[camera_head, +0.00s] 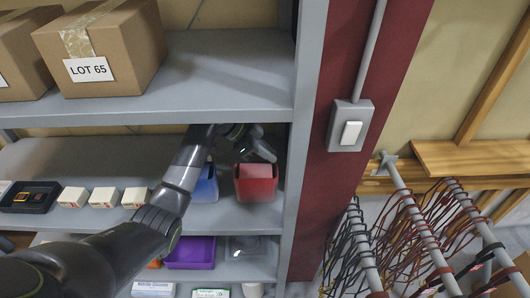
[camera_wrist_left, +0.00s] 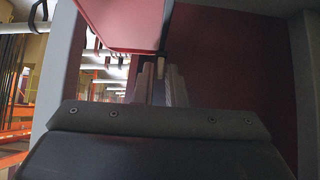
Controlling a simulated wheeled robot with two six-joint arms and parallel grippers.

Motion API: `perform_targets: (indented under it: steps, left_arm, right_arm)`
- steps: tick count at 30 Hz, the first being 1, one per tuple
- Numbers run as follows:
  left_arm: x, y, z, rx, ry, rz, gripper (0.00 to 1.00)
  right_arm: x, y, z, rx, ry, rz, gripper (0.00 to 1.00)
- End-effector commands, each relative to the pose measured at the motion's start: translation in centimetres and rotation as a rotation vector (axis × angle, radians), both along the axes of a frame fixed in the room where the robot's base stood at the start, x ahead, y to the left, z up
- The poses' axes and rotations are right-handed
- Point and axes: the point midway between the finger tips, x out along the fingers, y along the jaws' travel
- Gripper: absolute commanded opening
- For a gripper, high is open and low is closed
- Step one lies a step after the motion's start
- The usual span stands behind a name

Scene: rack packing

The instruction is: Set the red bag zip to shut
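The red bag (camera_head: 256,186) stands on the middle shelf near the right upright, with a lighter red top face. Its red side also shows large at the top of the left wrist view (camera_wrist_left: 125,22). My left gripper (camera_head: 262,152) is at the bag's upper edge, reaching in from the left. In the left wrist view my left gripper's fingers (camera_wrist_left: 160,82) are close together just below the bag's edge, with a small grey piece between their tips. I cannot tell whether they grip it. The zip is too small to make out clearly. My right gripper is not in view.
A blue bin (camera_head: 204,186) stands left of the bag, partly behind my arm. The upper shelf (camera_head: 225,75) is close above the gripper, and the grey upright (camera_head: 302,130) is close on the right. A purple bin (camera_head: 192,254) sits on the shelf below.

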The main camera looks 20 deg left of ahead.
Motion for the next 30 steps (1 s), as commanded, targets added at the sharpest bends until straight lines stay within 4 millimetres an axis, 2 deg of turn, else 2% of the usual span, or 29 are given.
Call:
perform_targets:
  steps: [1,3,4,12,16,22,30]
  left_arm:
    - [0.0,0.0,0.0,0.000,-0.001,-0.001,0.18]
    - [0.0,0.0,0.0,0.000,-0.001,-0.001,0.27]
    - [0.0,0.0,0.0,0.000,-0.001,-0.001,0.28]
    - [0.0,0.1,0.1,0.001,-0.001,0.000,0.28]
    - [-0.1,0.8,0.6,0.003,-0.004,0.000,0.28]
    - [-0.9,3.6,3.2,0.007,-0.006,0.002,0.28]
    - [-2.5,8.9,3.1,0.007,-0.002,0.004,0.28]
  right_arm:
    - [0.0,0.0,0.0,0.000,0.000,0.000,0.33]
    - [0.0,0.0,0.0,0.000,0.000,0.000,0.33]
    - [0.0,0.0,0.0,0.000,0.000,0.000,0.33]
    - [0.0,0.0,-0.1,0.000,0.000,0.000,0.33]
    - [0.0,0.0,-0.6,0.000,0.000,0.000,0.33]
    - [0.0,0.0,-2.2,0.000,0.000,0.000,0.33]
    - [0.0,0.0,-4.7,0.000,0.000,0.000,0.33]
